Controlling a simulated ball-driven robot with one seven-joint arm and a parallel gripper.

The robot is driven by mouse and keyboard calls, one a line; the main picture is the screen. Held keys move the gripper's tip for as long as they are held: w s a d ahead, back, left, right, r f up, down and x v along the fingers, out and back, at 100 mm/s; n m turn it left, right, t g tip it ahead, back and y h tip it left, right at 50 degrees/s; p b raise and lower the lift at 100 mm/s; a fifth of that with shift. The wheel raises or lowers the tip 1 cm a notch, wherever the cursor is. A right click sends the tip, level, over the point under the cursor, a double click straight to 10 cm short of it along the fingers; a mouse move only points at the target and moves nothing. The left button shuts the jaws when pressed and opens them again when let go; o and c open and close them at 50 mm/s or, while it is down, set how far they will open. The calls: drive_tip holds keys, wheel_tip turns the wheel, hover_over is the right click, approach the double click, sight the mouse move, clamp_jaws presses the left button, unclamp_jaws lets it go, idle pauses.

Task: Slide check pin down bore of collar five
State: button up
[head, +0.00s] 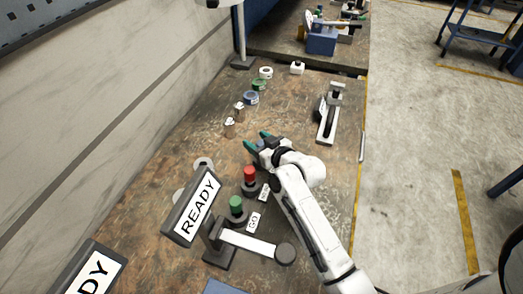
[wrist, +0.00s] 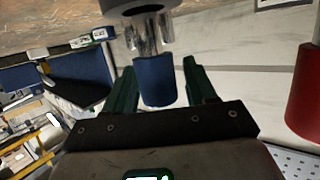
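A blue cylindrical handle (wrist: 155,80) lies between my gripper's green fingers in the wrist view. Bright metal pieces (wrist: 150,35) show between it and a dark grey round piece (wrist: 140,5). My gripper (head: 259,141) is in front of the row of parts in the head view. Its fingers (wrist: 160,80) straddle the handle, with a narrow gap at the right finger, so it looks open. Small round parts in green (head: 259,84), blue (head: 251,98) and copper (head: 229,127) form a row; collar five cannot be identified.
A READY sign (head: 193,204) on a stand is at the near left. A grey and white device (head: 328,115) stands right of the row. The wall (head: 100,105) bounds the bench at left. Bare bench (head: 295,100) lies between the row and the device.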

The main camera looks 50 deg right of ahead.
clamp_jaws()
idle(0.3)
drive_tip(key=shift+r, duration=0.1)
